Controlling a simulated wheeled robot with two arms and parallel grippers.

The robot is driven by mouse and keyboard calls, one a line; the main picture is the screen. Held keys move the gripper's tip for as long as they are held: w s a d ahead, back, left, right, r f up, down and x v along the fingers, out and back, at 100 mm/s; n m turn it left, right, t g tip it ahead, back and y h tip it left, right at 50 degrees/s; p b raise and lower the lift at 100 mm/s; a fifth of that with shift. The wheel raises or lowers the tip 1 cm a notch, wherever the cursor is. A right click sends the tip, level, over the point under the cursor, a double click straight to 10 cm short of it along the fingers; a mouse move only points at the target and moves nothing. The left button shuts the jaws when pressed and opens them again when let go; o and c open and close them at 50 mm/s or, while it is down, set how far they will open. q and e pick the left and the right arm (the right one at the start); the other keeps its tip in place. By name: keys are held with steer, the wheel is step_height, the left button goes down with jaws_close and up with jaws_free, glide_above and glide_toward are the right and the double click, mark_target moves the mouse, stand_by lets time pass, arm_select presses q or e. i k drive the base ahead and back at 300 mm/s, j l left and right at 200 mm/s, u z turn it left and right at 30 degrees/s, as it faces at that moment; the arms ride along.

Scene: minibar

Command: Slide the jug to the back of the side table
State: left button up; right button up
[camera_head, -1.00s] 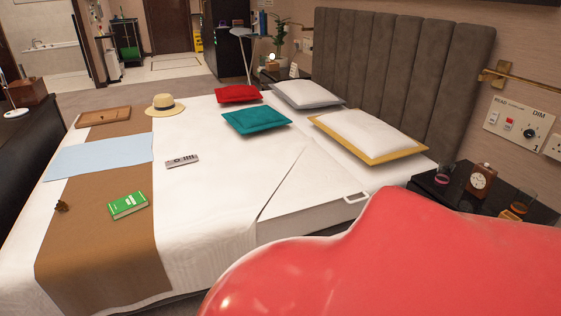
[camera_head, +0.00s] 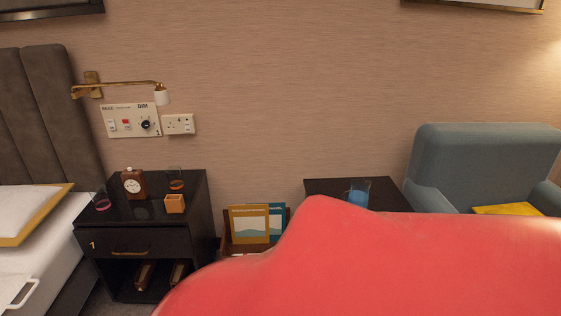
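The jug (camera_head: 358,193) is a small clear vessel with blue in it. It stands upright on the dark side table (camera_head: 391,199), between the bedside cabinet and the armchair. The table's back edge is near the wall, and bare dark top shows to the left and right of the jug. The table's front is hidden behind a large red shape close to the camera. Neither of my grippers is in view, so nothing shows touching the jug.
A black bedside cabinet (camera_head: 140,243) with a clock (camera_head: 133,184) and small items stands left. Picture cards (camera_head: 249,224) stand between it and the side table. A blue-grey armchair (camera_head: 480,160) stands right of the table. The bed (camera_head: 58,228) is far left.

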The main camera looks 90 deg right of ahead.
mark_target(359, 193)
steer(key=k+z, duration=0.1)
steer(key=z, duration=3.15)
